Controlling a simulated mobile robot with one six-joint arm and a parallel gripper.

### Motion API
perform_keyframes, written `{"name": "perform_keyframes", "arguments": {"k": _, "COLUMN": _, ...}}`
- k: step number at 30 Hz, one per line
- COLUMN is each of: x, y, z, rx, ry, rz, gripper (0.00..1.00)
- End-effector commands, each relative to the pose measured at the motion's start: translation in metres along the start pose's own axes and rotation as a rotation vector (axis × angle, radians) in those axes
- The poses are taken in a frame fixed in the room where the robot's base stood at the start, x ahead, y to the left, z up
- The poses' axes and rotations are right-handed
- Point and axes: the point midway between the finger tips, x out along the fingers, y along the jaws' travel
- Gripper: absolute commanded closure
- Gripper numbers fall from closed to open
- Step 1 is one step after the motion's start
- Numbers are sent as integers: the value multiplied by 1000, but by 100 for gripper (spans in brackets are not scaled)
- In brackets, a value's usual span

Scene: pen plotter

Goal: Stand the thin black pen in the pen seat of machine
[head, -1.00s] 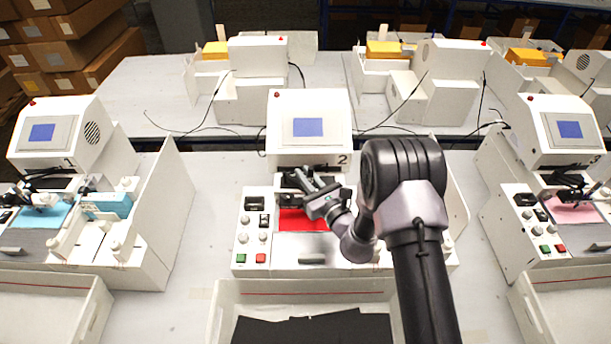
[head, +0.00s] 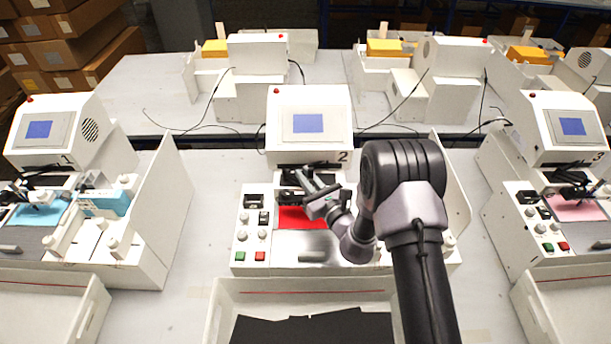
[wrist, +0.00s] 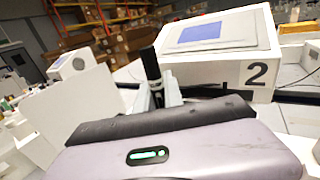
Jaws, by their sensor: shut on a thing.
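Machine 2 (head: 309,98) is the white plotter in the middle, with a blue screen and a red sheet (head: 300,222) on its bed. My gripper (head: 303,178) reaches over this bed, near the dark carriage under the screen housing. In the wrist view my gripper (wrist: 160,98) is shut on a thin black pen (wrist: 150,64), which stands nearly upright, its upper end above the fingers. The pen's lower end is hidden behind my gripper body. The pen seat cannot be made out, so I cannot tell whether the pen touches it.
Machine 1 (head: 62,118) stands at left with a light blue sheet, and machine 3 (head: 570,112) at right with a pink one. Buttons and knobs line machine 2's left front. A white tray (head: 222,300) with black material lies in front. White side walls flank the beds.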

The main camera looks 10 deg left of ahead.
Motion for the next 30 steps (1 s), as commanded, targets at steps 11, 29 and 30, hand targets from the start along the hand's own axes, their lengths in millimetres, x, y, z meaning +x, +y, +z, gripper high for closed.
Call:
{"name": "perform_keyframes", "arguments": {"k": 11, "x": 0, "y": 0, "z": -10, "rx": 0, "ry": 0, "rz": 0, "gripper": 100}}
{"name": "perform_keyframes", "arguments": {"k": 29, "x": 0, "y": 0, "z": -26, "rx": 0, "ry": 0, "rz": 0, "gripper": 100}}
{"name": "perform_keyframes", "arguments": {"k": 30, "x": 0, "y": 0, "z": -26, "rx": 0, "ry": 0, "rz": 0, "gripper": 100}}
